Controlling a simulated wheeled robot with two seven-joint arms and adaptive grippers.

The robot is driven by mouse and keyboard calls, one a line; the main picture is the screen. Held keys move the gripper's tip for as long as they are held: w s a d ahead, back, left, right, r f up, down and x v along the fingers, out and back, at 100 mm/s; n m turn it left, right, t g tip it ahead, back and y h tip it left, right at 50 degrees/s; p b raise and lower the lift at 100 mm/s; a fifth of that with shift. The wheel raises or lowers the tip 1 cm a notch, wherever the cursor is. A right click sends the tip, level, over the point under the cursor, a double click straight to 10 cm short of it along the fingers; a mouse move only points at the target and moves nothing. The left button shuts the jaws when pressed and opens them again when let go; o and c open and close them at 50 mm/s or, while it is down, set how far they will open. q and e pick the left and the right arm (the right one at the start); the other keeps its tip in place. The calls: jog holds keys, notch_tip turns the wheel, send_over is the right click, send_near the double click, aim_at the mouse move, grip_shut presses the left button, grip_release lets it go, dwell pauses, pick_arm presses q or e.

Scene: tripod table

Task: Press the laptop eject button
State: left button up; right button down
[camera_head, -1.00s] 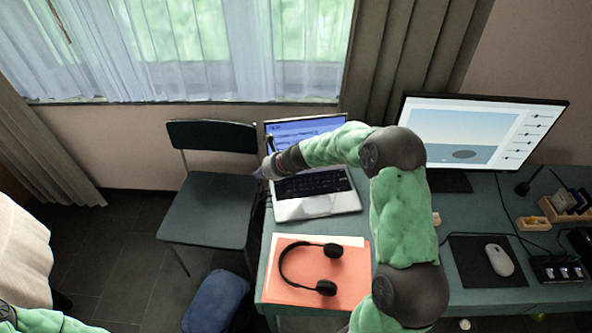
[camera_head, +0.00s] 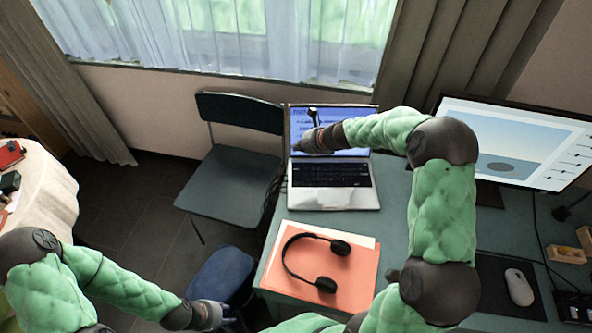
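The open laptop (camera_head: 333,194) stands on the left part of the desk, its screen lit and its keyboard facing me. I cannot make out an eject button on it. My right gripper (camera_head: 303,142) is in front of the left part of the screen, above the keyboard's far edge. Whether it touches the laptop, and whether its fingers are open or shut, I cannot tell. My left gripper (camera_head: 222,317) is low at the bottom of the view, beside the blue stool and away from the laptop. Its finger opening is too small to judge.
Black headphones (camera_head: 326,284) lie on orange folders (camera_head: 357,279) in front of the laptop. A monitor (camera_head: 515,140) and a mouse (camera_head: 519,287) are at the right. A chair (camera_head: 232,188) stands left of the desk, with a blue stool (camera_head: 222,273) nearer me. A cloth-covered table (camera_head: 48,200) is at the far left.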

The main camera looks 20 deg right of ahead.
jog(key=b, duration=0.7)
send_over(298, 170)
notch_tip(298, 170, down, 7)
jog(key=shift+f, duration=0.1)
jog(key=shift+f+b, duration=0.3)
jog(key=shift+f, duration=0.25)
jog(key=shift+f, duration=0.1)
dwell(0.5)
jog(key=shift+f, duration=0.3)
jog(key=shift+f+b, duration=0.3)
jog(key=shift+b, duration=0.15)
dwell(0.4)
jog(key=shift+r, duration=0.15)
jog(key=shift+r+p, duration=0.6)
jog(key=shift+p, duration=0.2)
